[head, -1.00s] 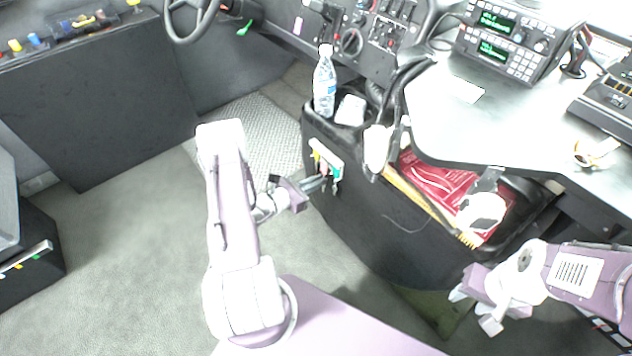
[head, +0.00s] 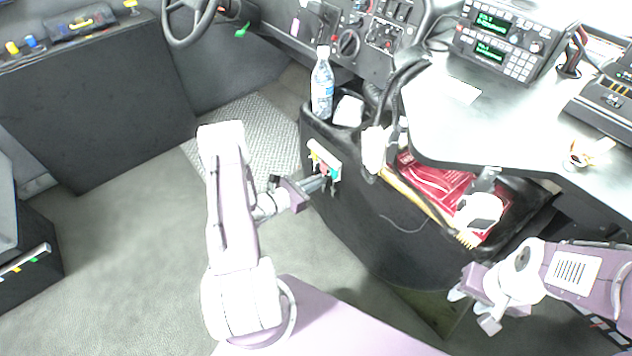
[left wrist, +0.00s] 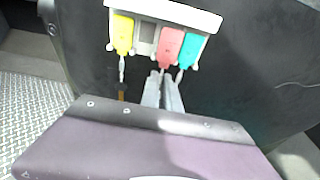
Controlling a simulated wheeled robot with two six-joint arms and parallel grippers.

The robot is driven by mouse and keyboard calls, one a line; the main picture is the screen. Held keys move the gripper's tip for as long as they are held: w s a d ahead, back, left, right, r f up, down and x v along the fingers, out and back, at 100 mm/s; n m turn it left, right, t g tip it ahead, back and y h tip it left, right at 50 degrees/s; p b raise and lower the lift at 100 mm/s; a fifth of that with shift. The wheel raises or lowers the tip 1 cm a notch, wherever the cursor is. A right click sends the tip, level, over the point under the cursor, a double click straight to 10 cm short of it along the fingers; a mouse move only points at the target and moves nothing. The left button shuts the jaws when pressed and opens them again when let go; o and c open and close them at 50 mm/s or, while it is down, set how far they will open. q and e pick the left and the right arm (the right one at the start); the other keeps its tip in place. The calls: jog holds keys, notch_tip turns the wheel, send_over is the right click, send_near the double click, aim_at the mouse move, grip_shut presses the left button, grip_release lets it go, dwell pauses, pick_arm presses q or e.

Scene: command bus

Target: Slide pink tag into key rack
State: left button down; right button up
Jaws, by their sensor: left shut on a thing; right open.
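The key rack (head: 324,153) is a small white strip on the dark side of the console. In the left wrist view the rack (left wrist: 165,12) shows a yellow tag (left wrist: 123,34) at left, the pink tag (left wrist: 171,47) right of the middle and a teal tag (left wrist: 190,50) at its right. A grey slot lies between yellow and pink. My left gripper (head: 323,182) reaches the rack from the left; in the wrist view its fingers (left wrist: 164,78) are shut just below the pink tag, at its lower end. My right gripper (head: 474,308) is open and empty, away from the rack.
A water bottle (head: 322,84) stands on the console above the rack. A bin with a red item (head: 437,183) and a yellow-bristled brush (head: 466,240) lies to the right. The grey floor (head: 120,265) at left is clear. Another coloured-tag rack (head: 24,258) is at far left.

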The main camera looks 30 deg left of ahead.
pick_arm(q)
jog(key=shift+w+d, duration=0.1)
jog(key=shift+w, duration=0.15)
dwell(0.3)
jog(key=shift+w+d, duration=0.1)
jog(key=shift+w, duration=0.2)
jog(key=shift+w+d, duration=0.1)
jog(key=shift+w, duration=0.05)
dwell(0.3)
dwell(0.5)
jog(key=c, duration=1.5)
grip_release()
jog(key=shift+f+p+v, duration=0.15)
jog(key=shift+p+v, duration=0.1)
jog(key=shift+v, duration=0.45)
jog(key=shift+f+p+v, duration=0.1)
jog(key=shift+p+v, duration=0.1)
jog(key=shift+v, duration=0.5)
jog(key=shift+f+p+v, duration=0.2)
jog(key=shift+v, duration=0.95)
jog(key=shift+f+p+v, duration=0.25)
jog(key=shift+v, duration=0.95)
jog(key=shift+f+p+v, duration=0.2)
jog(key=shift+v, duration=0.95)
